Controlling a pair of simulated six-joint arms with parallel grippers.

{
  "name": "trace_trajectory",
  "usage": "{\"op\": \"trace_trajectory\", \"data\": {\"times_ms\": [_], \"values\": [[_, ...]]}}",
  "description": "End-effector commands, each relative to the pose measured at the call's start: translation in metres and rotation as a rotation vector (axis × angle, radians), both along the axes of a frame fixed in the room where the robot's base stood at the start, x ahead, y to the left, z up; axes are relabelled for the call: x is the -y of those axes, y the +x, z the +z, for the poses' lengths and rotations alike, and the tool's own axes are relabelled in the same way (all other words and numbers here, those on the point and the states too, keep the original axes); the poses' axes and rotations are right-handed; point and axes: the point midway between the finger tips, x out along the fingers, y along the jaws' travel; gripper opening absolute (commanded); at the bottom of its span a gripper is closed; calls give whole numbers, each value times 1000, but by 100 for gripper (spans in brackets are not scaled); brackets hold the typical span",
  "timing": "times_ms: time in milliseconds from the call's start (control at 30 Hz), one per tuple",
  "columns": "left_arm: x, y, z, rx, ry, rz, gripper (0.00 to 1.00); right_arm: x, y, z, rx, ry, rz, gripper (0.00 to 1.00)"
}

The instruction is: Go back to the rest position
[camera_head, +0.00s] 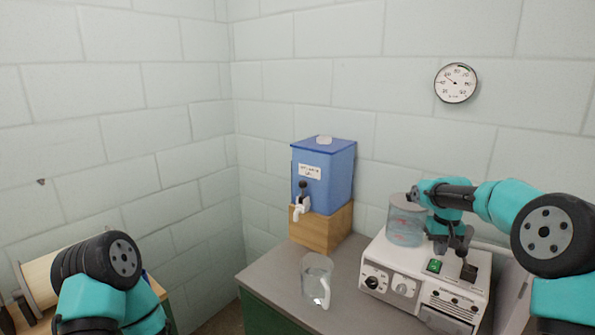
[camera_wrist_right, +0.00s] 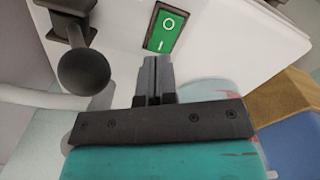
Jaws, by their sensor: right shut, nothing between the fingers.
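My right gripper (camera_head: 443,245) is above the top of the white machine (camera_head: 388,262), close to its green switch (camera_head: 434,266). In the right wrist view, the two dark fingers (camera_wrist_right: 154,68) are closed together with nothing between them. They point at the green switch (camera_wrist_right: 165,27), with a small gap seeming to lie between. A black ball-topped lever (camera_wrist_right: 83,70) stands to the left of the fingers there. My left arm (camera_head: 100,285) shows at the lower left in the head view, but its gripper is out of view.
A clear jar (camera_head: 406,222) with reddish marks stands at the machine's left rear. A glass jug (camera_head: 317,283) is on the grey counter (camera_head: 275,272). A blue dispenser (camera_head: 324,178) sits on a wooden block (camera_head: 322,230). A round gauge (camera_head: 456,83) hangs on the wall.

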Motion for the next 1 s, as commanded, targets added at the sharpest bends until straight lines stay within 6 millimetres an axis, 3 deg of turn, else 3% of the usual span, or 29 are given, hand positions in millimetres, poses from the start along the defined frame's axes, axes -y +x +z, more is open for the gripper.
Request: {"op": "trace_trajectory", "data": {"times_ms": [200,400,1000], "values": [[0,0,0,0,0,0,37,-1,1,35,3,1,1,0],[0,0,0,0,0,0,37,0,0,57,2,1,0,0],[0,0,0,0,0,0,37,0,0,62,1,0,1,0]]}}
